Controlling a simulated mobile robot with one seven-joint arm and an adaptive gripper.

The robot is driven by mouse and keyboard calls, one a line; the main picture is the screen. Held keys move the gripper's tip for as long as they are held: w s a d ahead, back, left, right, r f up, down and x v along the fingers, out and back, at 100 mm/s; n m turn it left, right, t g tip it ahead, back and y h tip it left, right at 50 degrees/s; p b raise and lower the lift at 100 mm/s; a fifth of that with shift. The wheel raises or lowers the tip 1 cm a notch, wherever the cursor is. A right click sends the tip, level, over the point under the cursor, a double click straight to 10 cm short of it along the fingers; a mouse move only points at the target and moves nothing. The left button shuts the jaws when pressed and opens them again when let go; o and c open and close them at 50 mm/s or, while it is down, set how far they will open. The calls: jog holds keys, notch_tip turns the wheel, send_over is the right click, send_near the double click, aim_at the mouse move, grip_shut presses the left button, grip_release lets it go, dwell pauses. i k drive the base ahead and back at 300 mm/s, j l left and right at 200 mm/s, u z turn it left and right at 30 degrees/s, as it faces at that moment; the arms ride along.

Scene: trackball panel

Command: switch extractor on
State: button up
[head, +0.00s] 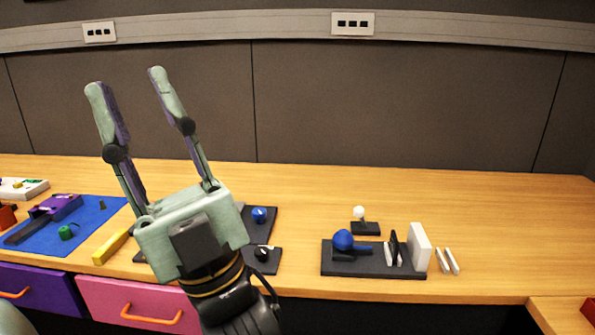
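My gripper (126,80) is raised in front of the desk, fingers pointing up and apart, open and empty. No part is clearly marked as an extractor switch. Right of my gripper, a black panel (375,270) bears a blue ball (343,240) and upright black and white plates (418,246). Behind it, a white knob (359,212) stands on a small black base (366,229). Just beside my gripper, a dark panel bears a blue knob (259,214), and another bears a small black control (262,253). My gripper partly hides these panels and touches none visibly.
A blue mat (95,215) at left holds a purple box (55,206) and a green piece (66,232). A yellow block (110,246) lies nearby. Drawers (145,303) are below the front edge. The desk's right part (510,235) is clear.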

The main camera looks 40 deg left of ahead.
aim_at(359, 211)
jog(key=k+j, duration=0.15)
jog(key=j, duration=0.3)
jog(key=k+j+z, duration=0.1)
jog(key=j, duration=0.3)
jog(key=k+j, duration=0.2)
jog(key=j, duration=0.25)
jog(key=k+j+z, duration=0.1)
jog(key=j, duration=0.3)
jog(key=k+j, duration=0.2)
jog(key=j, duration=0.2)
jog(key=k+j+z, duration=0.1)
jog(key=j, duration=0.3)
jog(key=k+j, duration=0.25)
jog(key=j, duration=0.15)
jog(key=i, duration=1.5)
jog(key=l+z, duration=0.05)
